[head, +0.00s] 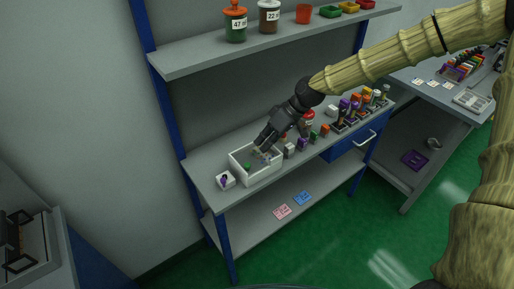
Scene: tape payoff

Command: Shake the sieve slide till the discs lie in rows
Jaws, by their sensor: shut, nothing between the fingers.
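My gripper (264,146) hangs over the white open-topped box (262,179) on the workbench and points down into it. Its fingers look shut with nothing between them. Small greyish-purple and green pieces (247,166) lie in the box; at this size I cannot tell whether they are discs or whether they lie in rows. I cannot pick out the sieve slide for certain. My fingers hide part of the box's far side, and I cannot tell whether they touch anything inside.
A small white tray (225,180) with a purple piece sits left of the box. Several small bottles and blocks (350,108) stand close on the right. A shelf (190,60) with jars runs above the bench. Pink (282,212) and blue (302,198) cards lie on the lower shelf.

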